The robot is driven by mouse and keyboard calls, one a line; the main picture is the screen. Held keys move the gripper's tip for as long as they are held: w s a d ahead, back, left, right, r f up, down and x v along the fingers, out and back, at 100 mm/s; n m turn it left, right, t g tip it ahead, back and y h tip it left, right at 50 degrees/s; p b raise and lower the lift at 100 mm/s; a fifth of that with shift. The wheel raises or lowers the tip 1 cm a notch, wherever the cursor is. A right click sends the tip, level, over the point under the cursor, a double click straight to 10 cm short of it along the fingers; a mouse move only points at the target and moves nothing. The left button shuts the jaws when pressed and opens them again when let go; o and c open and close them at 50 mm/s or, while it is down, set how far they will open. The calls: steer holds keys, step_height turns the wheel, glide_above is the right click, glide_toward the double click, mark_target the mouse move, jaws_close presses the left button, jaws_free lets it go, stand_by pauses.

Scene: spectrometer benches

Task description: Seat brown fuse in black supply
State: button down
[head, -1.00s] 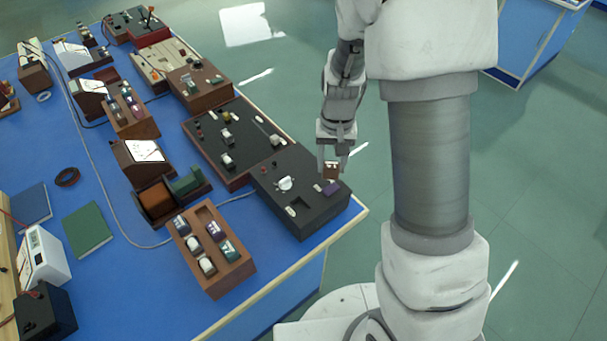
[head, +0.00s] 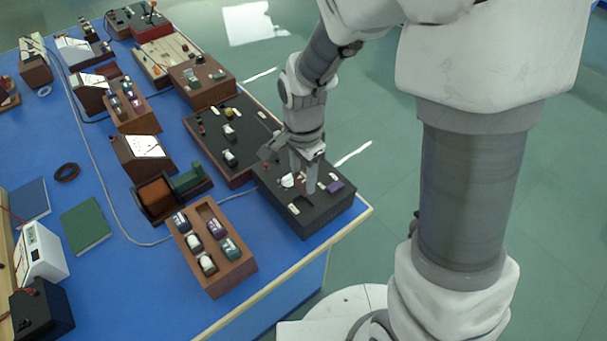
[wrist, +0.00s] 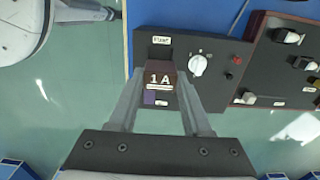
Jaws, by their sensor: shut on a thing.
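The black supply (head: 312,222) is a dark box near the bench's front right corner. In the wrist view the supply (wrist: 219,92) shows a white knob, red and dark terminals and a dark recess under a white "FUSE" label. My gripper (wrist: 160,76) is shut on the brown fuse (wrist: 160,77), marked "1 A". The fuse overlaps the lower part of the recess in that view; I cannot tell its height above it. In the head view my gripper (head: 304,180) is over the supply, and its fingers largely hide the fuse.
A purple piece (head: 335,187) sits on the supply's right end. A brown rack (head: 232,272) with several coloured fuses stands at the front left. Another dark panel (head: 213,150) adjoins the supply behind. The bench edge (head: 345,238) lies close in front.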

steer(key=shift+f, duration=0.15)
steer(key=shift+f+b, duration=2.7)
steer(key=shift+f, duration=0.7)
steer(key=shift+c, duration=1.3)
jaws_free()
step_height(320, 180, up, 18)
steer(key=p, duration=0.2)
steer(key=shift+f, duration=0.25)
